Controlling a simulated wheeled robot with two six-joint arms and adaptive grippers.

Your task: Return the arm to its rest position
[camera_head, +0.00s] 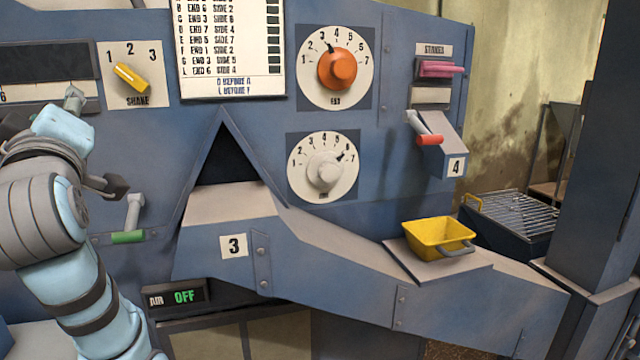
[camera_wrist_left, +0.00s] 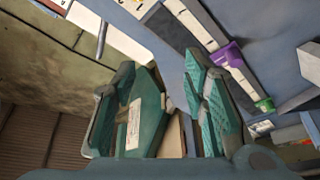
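My left arm comes in from the left in the head view, bent in front of the blue machine panel (camera_head: 390,190). Its gripper cannot be made out clearly there. In the left wrist view my left gripper (camera_wrist_left: 161,68) shows two teal-padded fingers standing apart, with nothing seen held between them. Past the fingers are a stained wall (camera_wrist_left: 50,75) and part of the blue machine. My right arm and gripper are not in view.
The panel carries a yellow switch (camera_head: 131,78), an orange dial (camera_head: 337,69), a white dial (camera_head: 324,171), a green-handled lever (camera_head: 132,220) and a red-handled lever (camera_head: 427,139). A yellow bucket (camera_head: 428,236) stands on the ledge at right.

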